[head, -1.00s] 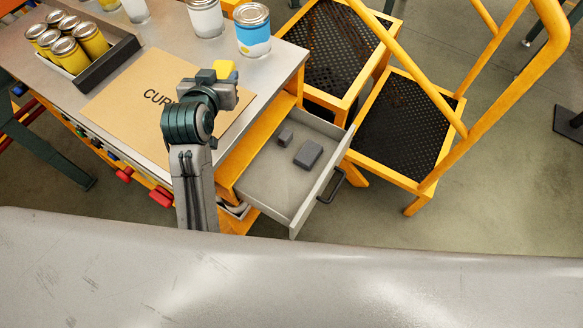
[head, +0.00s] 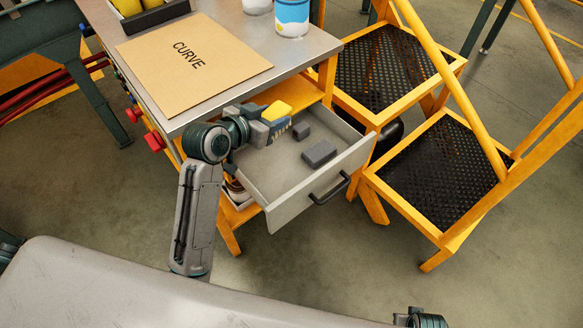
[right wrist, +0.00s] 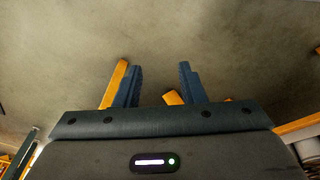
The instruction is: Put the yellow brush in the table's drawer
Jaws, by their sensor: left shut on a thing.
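The yellow brush (head: 277,111) shows in the head view between the fingers of my left gripper (head: 268,122), which is shut on it. The brush is over the left inner part of the table's drawer (head: 262,184); whether it touches the drawer floor I cannot tell. The drawer is pulled out, with its black handle (head: 329,190) on the front. The gripper hides part of the drawer's rear left. My right gripper (right wrist: 161,84) shows in the right wrist view with its two fingers apart and nothing between them, above the floor.
The tabletop holds a board marked CURVE (head: 190,75), a blue-and-white can (head: 292,18) and a tray (head: 155,16). Yellow steps (head: 440,165) stand close right of the drawer.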

